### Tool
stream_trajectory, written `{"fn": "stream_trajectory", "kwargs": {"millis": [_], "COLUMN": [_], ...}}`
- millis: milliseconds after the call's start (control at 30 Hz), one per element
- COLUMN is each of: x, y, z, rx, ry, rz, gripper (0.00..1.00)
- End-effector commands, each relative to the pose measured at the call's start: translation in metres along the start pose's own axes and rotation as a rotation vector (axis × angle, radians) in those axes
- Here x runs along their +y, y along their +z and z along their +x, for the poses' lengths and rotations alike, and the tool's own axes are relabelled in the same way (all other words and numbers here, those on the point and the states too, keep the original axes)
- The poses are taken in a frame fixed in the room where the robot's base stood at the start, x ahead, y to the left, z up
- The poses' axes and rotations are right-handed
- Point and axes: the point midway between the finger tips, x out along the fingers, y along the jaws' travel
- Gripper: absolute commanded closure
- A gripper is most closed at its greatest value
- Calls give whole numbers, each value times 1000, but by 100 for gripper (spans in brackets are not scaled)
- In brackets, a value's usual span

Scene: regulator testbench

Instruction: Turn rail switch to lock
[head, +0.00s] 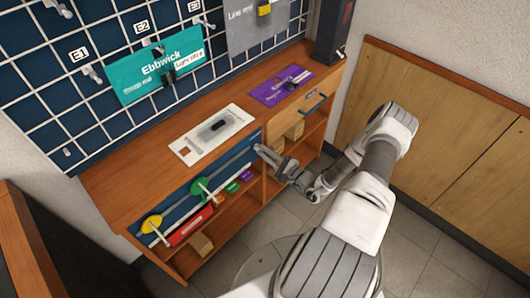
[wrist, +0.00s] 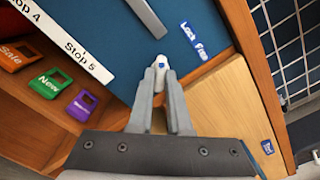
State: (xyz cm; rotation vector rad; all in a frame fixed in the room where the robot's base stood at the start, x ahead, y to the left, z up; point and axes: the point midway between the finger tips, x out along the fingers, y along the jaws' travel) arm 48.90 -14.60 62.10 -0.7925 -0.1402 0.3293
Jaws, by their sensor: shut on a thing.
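The rail switch (wrist: 160,62) is a small white lever tip with a blue mark, set against the blue panel (wrist: 105,25) in the wrist view. A blue label (wrist: 194,40) reading "Lock" and "Free" is to its right. My gripper (wrist: 161,72) is shut on the switch, with its fingertips on either side of it. Most of the switch is hidden between the fingers. In the head view my gripper (head: 260,149) is at the right end of the blue rail panel, below the bench top; the switch cannot be made out there.
A grey rail (wrist: 146,16) ends just above the switch. A white strip (wrist: 68,42) marked "Stop 4" and "Stop 5" is on the left, with orange, green and purple tags nearby. A yellow disc (head: 151,222) and a green disc (head: 199,189) are on the rail, left of my gripper.

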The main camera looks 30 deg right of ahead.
Motion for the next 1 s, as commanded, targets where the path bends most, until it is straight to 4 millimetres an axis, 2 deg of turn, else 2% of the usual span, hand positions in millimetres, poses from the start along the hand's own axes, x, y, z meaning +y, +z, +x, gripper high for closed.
{"fn": "stream_trajectory", "kwargs": {"millis": [67,100,267,533,667,767,1000], "x": [1,1,0,0,0,-1,-1], "y": [-1,-1,-1,0,-1,0,-1], "z": [-1,-1,-1,-1,-8,-22,-80], "rx": [3,3,2,1,2,4,6], "ry": [2,2,1,1,1,0,-1], "rz": [-2,-2,-1,0,0,1,1], "gripper": [100,82,54,54,54,54,54]}}
